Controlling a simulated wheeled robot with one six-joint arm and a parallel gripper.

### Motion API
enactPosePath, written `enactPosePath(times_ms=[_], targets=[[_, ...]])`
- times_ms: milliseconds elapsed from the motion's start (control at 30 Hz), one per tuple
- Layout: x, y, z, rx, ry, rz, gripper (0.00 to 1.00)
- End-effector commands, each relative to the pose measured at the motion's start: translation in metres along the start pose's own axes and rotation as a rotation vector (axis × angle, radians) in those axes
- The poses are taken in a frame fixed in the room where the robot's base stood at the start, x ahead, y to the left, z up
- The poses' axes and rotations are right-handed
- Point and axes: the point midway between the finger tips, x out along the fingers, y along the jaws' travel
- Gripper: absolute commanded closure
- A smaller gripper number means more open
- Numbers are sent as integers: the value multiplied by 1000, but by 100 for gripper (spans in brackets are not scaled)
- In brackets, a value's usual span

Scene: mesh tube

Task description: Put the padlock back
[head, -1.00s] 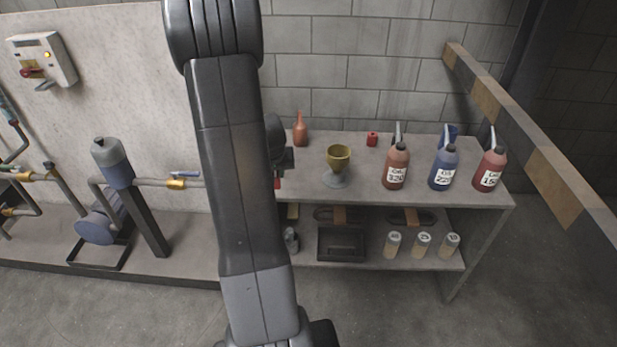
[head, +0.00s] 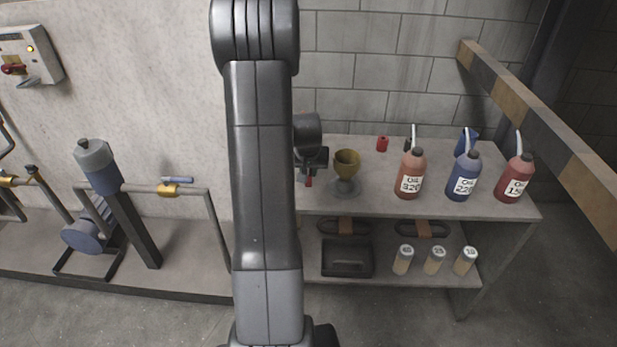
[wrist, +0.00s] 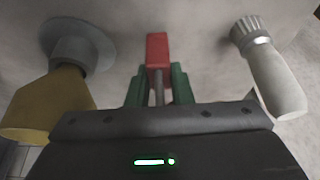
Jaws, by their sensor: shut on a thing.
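The padlock has a red body (wrist: 157,50) and a grey shackle. My gripper (wrist: 159,88) is shut on the shackle with its green fingers, and the red body extends beyond the fingertips. In the head view the padlock (head: 309,181) shows as a small red piece below my gripper (head: 311,166), over the left part of the bench top. I cannot tell whether it touches the surface. A yellow cup on a grey round foot (head: 346,165) stands just right of my gripper.
Oil bottles (head: 411,175) stand on the right of the bench top (head: 378,205). A small red object (head: 382,144) sits at the back. A pale rounded thing with a ridged collar (wrist: 275,80) is right of the padlock in the wrist view. Left are pipes with a yellow valve (head: 168,190) and a switch box (head: 31,57).

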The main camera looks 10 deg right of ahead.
Motion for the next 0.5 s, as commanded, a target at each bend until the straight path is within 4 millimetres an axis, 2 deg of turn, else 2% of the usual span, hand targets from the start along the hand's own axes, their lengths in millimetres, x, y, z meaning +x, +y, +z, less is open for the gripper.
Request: enactPosePath(times_ms=[33,133,500], targets=[[9,0,4,0,-4,0,100],[21,0,9,0,-3,0,100],[26,0,11,-1,0,0,100]])
